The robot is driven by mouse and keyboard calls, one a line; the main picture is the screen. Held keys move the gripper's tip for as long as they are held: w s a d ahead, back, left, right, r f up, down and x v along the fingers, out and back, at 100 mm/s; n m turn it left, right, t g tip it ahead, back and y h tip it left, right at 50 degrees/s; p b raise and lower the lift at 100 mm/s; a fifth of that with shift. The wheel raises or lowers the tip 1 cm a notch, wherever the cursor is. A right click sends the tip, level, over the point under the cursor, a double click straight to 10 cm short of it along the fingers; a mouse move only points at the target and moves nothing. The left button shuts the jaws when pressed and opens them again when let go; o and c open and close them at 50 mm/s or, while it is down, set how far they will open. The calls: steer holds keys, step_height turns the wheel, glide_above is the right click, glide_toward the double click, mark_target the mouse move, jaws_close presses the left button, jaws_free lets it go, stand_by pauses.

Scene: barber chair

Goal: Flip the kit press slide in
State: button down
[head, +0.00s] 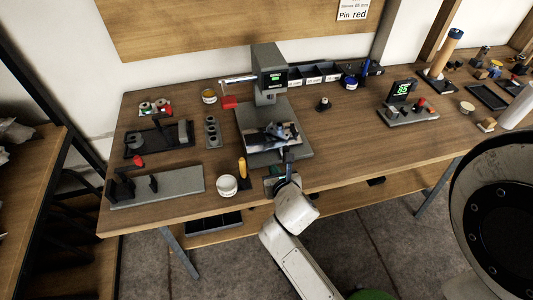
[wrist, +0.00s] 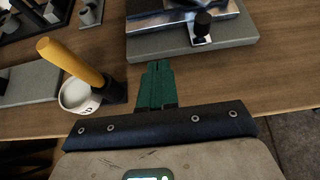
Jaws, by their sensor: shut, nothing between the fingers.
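The grey kit press (head: 268,62) stands at the back middle of the bench, with a red-tipped lever on its left. Its slide (head: 268,137) carries shiny metal parts and lies toward the front of the press's base plate (head: 300,145). In the wrist view the base plate (wrist: 150,47) is just beyond my fingertips, and a black knob (wrist: 203,22) stands at the slide's front. My gripper (head: 289,158) is at the front edge of the base. Its green fingers (wrist: 157,68) are shut together and empty. I cannot tell whether they touch the base.
An orange-handled tool (wrist: 72,62) and a white cup (wrist: 76,97) stand close left of my gripper. A grey block with holes (head: 212,132) is left of the press. The bench front right of the press is clear.

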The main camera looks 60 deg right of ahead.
mark_target(264, 150)
steer(key=x, duration=0.7)
steer(key=shift+s, duration=0.1)
steer(key=shift+w+d+r, duration=0.15)
steer(key=shift+w+d, duration=0.65)
steer(key=shift+d, duration=0.1)
steer(key=shift+w+d, duration=0.5)
steer(key=shift+w, duration=0.05)
